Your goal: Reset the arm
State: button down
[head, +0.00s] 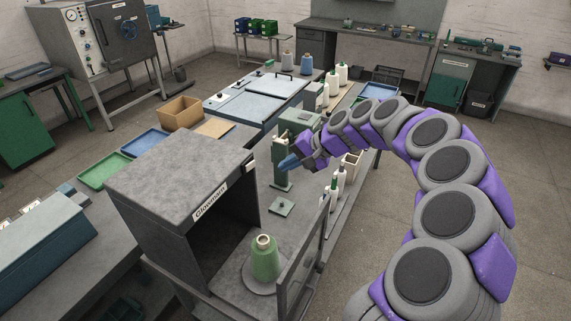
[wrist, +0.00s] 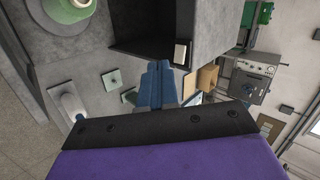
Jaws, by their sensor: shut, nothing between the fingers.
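My gripper (head: 290,162) is at the end of my purple and grey arm, which arcs in from the right of the head view. Its blue fingers are together and empty, in the air above the bench near a green upright stand (head: 283,178). The fingers also show in the wrist view (wrist: 157,84), pointing past the opening of a grey box. In the head view that box, the Glovebox-like labelled cabinet (head: 165,175), stands left of my gripper with its door open. A green cone of yarn (head: 265,260) stands upright on a round disc at its front.
The open door (head: 303,250) sticks out to the right of the cabinet. White bottle-like cones (head: 335,190) stand on the bench below my arm. Green (head: 104,171) and blue (head: 145,143) trays and a cardboard box (head: 180,113) lie behind the cabinet. Open floor is at the right.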

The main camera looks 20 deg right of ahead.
jog(key=s+a+r+n+g+h+b, duration=0.1)
jog(key=s+a+n+g, duration=0.15)
jog(key=s+a, duration=0.55)
jog(key=s+a+n+g+h+b, duration=0.15)
jog(key=s+a+n, duration=0.3)
jog(key=s, duration=0.75)
jog(key=s+d+f+g+h+b, duration=0.1)
jog(key=s+d+f+h, duration=0.1)
jog(key=s, duration=0.9)
jog(key=s+d+f+g+h+b, duration=0.2)
jog(key=s+f, duration=0.5)
jog(key=s, duration=0.4)
jog(key=d+h, duration=0.1)
jog(key=d, duration=0.1)
jog(key=shift+s+d, duration=0.25)
jog(key=shift+d, duration=0.1)
